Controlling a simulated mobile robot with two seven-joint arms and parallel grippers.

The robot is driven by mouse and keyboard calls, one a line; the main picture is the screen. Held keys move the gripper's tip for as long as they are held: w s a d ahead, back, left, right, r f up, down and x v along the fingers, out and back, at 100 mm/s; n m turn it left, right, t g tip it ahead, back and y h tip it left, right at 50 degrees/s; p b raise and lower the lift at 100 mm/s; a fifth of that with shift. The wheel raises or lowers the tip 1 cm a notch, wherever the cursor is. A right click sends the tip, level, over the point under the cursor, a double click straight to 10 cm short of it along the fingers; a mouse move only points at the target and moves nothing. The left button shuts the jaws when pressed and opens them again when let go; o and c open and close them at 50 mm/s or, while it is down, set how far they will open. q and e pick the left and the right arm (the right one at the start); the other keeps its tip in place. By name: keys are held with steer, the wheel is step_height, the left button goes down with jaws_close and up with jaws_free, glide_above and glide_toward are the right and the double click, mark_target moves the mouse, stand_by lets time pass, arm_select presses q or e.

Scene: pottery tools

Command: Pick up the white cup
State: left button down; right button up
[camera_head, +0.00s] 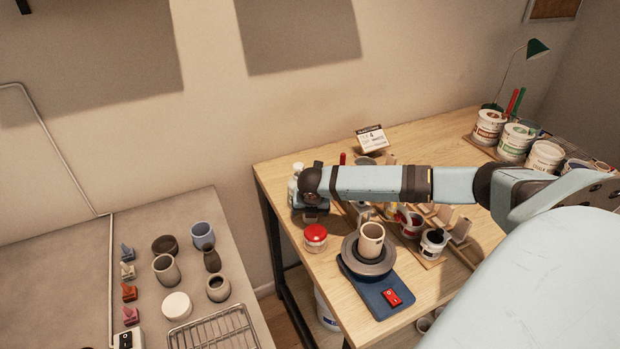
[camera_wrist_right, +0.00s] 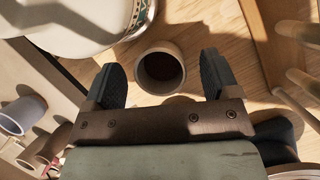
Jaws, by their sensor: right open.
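In the right wrist view, a pale, whitish cup (camera_wrist_right: 160,72) with a dark inside stands upright on the wooden table. My right gripper (camera_wrist_right: 162,66) is open, with one dark finger on each side of the cup and gaps showing between them. Nothing is held. In the head view my right arm reaches leftward across the table, and its wrist and gripper (camera_head: 311,206) are at the table's back left. I cannot make out this cup there. A cream cup (camera_head: 371,238) stands on the pottery wheel. My left gripper is out of view.
A red-lidded jar (camera_head: 315,236) and the wheel (camera_head: 366,266) stand in front of my right gripper. A large white container (camera_wrist_right: 75,22) is close beside the cup. Glaze tubs (camera_head: 517,139) stand at the back right. A grey table (camera_head: 60,260) at left holds several pots.

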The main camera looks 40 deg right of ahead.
steer(key=shift+f, duration=0.15)
steer(key=c, duration=1)
